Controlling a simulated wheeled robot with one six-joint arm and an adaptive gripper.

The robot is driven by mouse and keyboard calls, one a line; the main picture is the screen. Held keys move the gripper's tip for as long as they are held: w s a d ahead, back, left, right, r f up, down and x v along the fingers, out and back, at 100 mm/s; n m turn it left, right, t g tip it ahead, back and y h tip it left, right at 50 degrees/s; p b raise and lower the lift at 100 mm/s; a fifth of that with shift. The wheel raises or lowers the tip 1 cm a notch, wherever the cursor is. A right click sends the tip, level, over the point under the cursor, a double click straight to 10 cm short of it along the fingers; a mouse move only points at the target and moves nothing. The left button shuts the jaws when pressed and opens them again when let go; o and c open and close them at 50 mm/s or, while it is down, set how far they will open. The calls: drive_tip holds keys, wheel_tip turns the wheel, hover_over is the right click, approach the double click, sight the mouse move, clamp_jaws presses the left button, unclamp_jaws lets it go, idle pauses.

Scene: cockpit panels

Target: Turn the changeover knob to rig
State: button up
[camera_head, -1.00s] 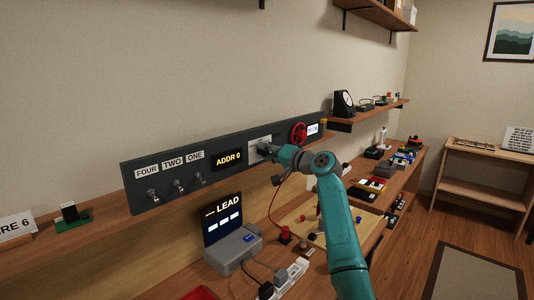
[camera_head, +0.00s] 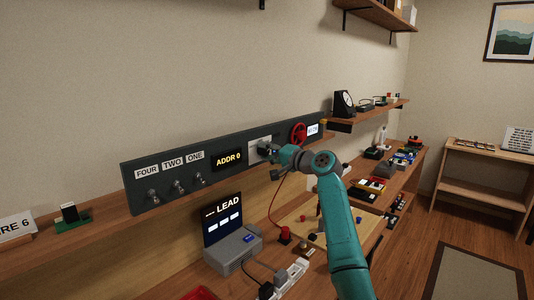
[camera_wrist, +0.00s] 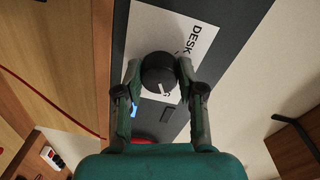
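The changeover knob (camera_wrist: 158,71) is round and black with a white pointer mark, seen almost face on in the wrist view. It sits on a white label plate (camera_wrist: 146,22) reading DESK at upper right; a second word is mostly hidden, with a G showing near the pointer. The pointer mark aims down and slightly right, toward that G. My gripper (camera_wrist: 158,68) has one finger on each side of the knob, and both fingertips appear to touch it. In the head view my gripper (camera_head: 266,149) is against the white plate (camera_head: 254,157) and hides the knob.
The dark panel (camera_head: 140,177) also carries toggle switches (camera_head: 178,187), an ADDR 0 display (camera_head: 228,160) and a red handwheel (camera_head: 299,133) just right of my gripper. Below are a LEAD screen device (camera_head: 234,250) and a red cable (camera_head: 272,205).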

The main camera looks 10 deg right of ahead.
drive_tip(key=o, duration=0.4)
drive_tip(key=v, duration=1.2)
